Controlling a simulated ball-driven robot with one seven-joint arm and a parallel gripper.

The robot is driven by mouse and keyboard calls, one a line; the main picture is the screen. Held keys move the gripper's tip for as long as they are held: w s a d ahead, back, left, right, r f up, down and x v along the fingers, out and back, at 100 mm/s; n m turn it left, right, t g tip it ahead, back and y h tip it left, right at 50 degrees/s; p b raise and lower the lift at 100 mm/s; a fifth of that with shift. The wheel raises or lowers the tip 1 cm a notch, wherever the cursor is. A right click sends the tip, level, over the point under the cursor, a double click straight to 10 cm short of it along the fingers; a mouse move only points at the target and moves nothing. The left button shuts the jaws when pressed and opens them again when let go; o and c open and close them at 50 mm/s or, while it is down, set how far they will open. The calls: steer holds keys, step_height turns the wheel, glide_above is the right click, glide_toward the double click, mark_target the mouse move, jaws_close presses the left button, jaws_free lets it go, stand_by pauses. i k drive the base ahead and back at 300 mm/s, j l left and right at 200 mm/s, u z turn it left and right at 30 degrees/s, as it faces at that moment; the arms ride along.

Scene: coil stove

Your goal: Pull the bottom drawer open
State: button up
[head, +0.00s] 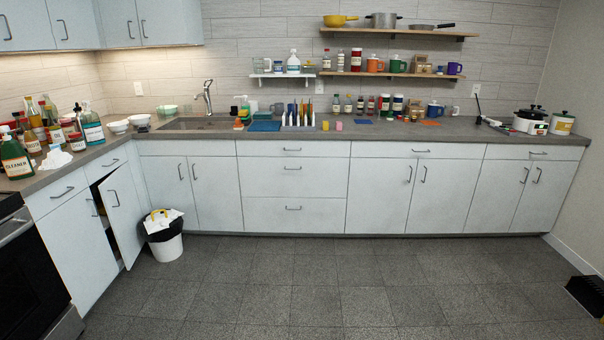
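The bottom drawer (270,216) is the lowest front in a stack of three white drawers in the middle of the back counter. It looks shut, flush with the cabinet fronts, with a short horizontal handle (293,208) near its top edge. Above it are a deeper middle drawer (265,177) and a shallow top drawer (262,148), both shut. Nothing stands in front of the stack. My gripper is not in view.
The tiled floor (300,270) before the drawers is clear. A white bin (166,247) with a black liner stands at the left, near an ajar cabinet door (120,215). A stove (30,275) is at far left. A dark object (585,294) lies at far right.

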mark_target(259, 214)
steer(key=i, duration=3.65)
steer(key=i+u, duration=0.15)
steer(key=i, duration=0.25)
steer(key=i+l+u, duration=0.2)
steer(key=i, duration=0.2)
steer(key=i+l+u, duration=0.15)
steer(key=i, duration=0.25)
